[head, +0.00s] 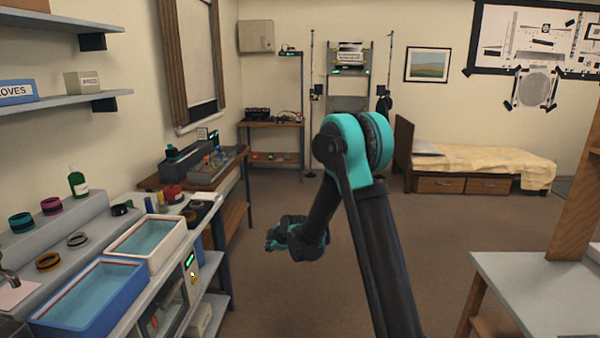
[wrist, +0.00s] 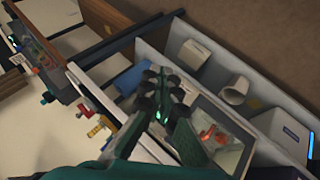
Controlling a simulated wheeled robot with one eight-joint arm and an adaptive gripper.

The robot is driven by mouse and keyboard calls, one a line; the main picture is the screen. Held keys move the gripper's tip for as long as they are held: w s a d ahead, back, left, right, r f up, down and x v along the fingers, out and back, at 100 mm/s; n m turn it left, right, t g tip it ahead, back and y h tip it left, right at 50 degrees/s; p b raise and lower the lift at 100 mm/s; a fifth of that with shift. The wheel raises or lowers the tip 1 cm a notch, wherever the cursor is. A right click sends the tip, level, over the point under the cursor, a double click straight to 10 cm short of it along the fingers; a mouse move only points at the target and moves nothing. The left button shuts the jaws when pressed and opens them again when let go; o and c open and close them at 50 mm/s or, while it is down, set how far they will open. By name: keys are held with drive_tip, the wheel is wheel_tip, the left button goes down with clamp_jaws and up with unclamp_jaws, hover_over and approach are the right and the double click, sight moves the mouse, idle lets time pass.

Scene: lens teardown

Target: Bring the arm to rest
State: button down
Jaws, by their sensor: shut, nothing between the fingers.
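My arm rises in the middle of the head view, black with a teal elbow, and bends down to the left. My gripper (head: 272,240) hangs over the open floor, to the right of the left-hand bench and apart from it. In the wrist view my gripper (wrist: 162,92) shows dark and teal, its fingers together with nothing between them. The view beyond it is tilted and looks down on the bench and its lower shelf.
A bench on the left holds a blue tub (head: 80,297), a white tub (head: 147,238), a green bottle (head: 77,182) and several rings. A pale table (head: 540,290) stands at the right. A bed (head: 480,165) is at the back. The floor (head: 270,300) between is clear.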

drive_tip(key=s+d+r+m+h, duration=0.2)
drive_tip(key=s+d+r+m, duration=0.3)
drive_tip(key=s+d, duration=0.5)
drive_tip(key=s+d+m+g+h, duration=0.1)
drive_tip(key=s+d+m, duration=0.5)
drive_tip(key=s+d, duration=0.4)
drive_tip(key=s+d+f+m+g+h, duration=0.1)
drive_tip(key=s+d+m+h, duration=0.1)
drive_tip(key=s+d+m, duration=0.5)
drive_tip(key=s+d, duration=0.4)
drive_tip(key=s, duration=0.6)
drive_tip(key=shift+m+g, duration=0.3)
drive_tip(key=shift+g, duration=0.1)
drive_tip(key=shift+w, duration=0.1)
